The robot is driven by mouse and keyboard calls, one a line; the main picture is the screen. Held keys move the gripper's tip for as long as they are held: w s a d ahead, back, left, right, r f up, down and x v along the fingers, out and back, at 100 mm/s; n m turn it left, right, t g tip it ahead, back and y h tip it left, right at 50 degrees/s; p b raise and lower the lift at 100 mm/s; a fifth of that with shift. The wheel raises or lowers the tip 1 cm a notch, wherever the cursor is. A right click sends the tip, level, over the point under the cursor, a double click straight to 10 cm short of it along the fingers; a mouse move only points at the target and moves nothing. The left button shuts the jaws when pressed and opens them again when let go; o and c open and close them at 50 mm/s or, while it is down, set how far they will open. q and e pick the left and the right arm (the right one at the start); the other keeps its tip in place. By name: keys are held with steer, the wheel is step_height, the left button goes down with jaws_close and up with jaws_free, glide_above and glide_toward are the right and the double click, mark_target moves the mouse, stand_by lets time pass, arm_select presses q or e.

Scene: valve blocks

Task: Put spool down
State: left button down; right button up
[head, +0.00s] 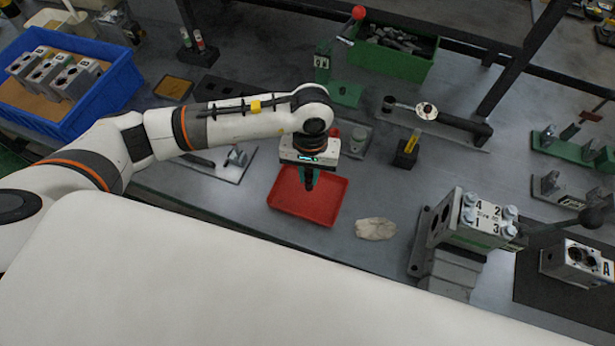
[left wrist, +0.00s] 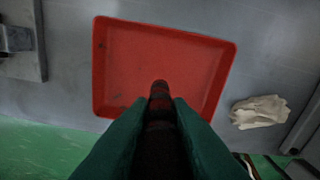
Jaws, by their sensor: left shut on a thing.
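My left gripper (head: 308,182) points down over the red tray (head: 325,214). It is shut on the spool (left wrist: 160,94), which shows as a dark, reddish-brown narrow end between the two green fingers in the left wrist view. The rest of the spool is hidden by the fingers, and in the head view I cannot make it out. The tray looks empty in the left wrist view (left wrist: 98,70). I cannot tell how far the spool is above the tray floor. My right gripper is not in view.
A crumpled cloth (head: 376,229) lies right of the tray. A valve block (head: 474,222) stands on a fixture further right. A blue crate (head: 118,86) with blocks is at the left. A green bin (head: 398,62) and a yellow-handled tool in a black holder (head: 405,155) are behind.

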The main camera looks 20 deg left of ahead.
mark_target(308, 190)
arm_select(q)
step_height(308, 190, down, 3)
steer(key=shift+a+f+p, duration=0.1)
steer(key=shift+p, duration=0.4)
steer(key=shift+f, duration=0.35)
steer(key=shift+f+b, duration=0.15)
steer(key=shift+b, duration=0.15)
steer(key=c, duration=1.3)
jaws_free()
steer(key=shift+c, duration=0.2)
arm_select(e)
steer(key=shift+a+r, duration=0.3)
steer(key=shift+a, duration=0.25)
